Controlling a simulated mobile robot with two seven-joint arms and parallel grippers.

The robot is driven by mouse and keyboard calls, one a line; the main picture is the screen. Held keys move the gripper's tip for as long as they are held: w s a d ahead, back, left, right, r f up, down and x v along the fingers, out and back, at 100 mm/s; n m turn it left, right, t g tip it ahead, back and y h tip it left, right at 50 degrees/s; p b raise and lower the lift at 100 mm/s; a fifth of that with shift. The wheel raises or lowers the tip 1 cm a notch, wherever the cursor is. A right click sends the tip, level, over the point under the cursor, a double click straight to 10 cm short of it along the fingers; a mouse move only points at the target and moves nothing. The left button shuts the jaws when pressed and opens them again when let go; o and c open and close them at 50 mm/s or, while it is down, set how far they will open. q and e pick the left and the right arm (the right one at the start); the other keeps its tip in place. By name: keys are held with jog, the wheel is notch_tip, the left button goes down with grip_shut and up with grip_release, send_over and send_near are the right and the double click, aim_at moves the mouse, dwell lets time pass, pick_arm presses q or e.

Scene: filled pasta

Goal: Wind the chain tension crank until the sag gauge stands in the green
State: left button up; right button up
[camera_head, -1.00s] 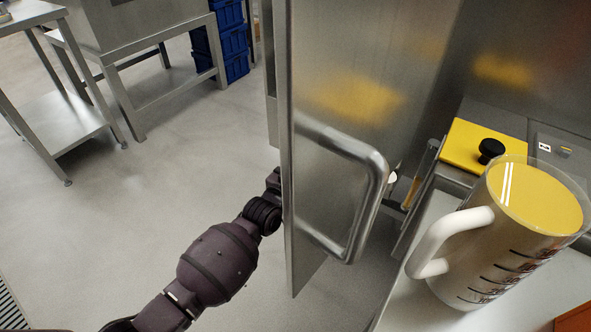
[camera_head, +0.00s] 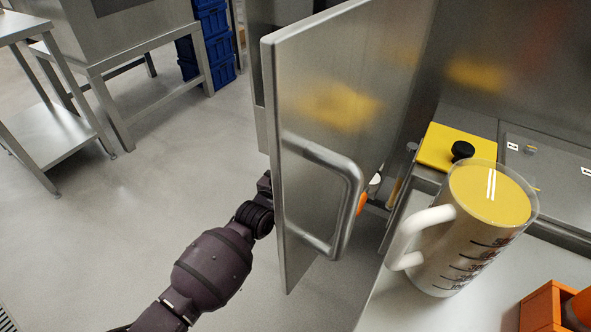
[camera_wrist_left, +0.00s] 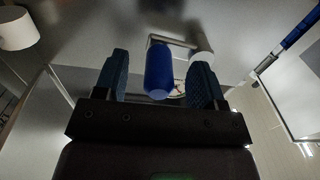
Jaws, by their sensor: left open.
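In the left wrist view, a blue cylindrical grip (camera_wrist_left: 158,72), probably the crank's handle, lies between the two fingers of my left gripper (camera_wrist_left: 161,78). The fingers are open, with a gap visible on either side of the grip. A grey bracket and a pale cylinder (camera_wrist_left: 201,46) are just behind it. A small round pale face with some green (camera_wrist_left: 178,90) is mostly hidden by the grip; I cannot read it. In the head view the steel door hides my left gripper; only its arm shows. My right gripper is in neither view.
The open steel door (camera_head: 335,120) with its bar handle (camera_head: 345,200) stands beside my left arm. A measuring jug (camera_head: 465,230) of yellow liquid stands on the counter at right, near an orange container (camera_head: 540,308). Blue crates (camera_head: 210,45) stand at the back.

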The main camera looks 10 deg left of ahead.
pick_arm(q)
jog(key=p+v, duration=0.2)
jog(key=v, duration=0.6)
jog(key=shift+p, duration=0.35)
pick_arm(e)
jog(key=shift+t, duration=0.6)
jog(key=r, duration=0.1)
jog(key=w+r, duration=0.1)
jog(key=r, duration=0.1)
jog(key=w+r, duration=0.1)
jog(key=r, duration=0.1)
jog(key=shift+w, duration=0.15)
pick_arm(q)
jog(key=shift+r, duration=0.15)
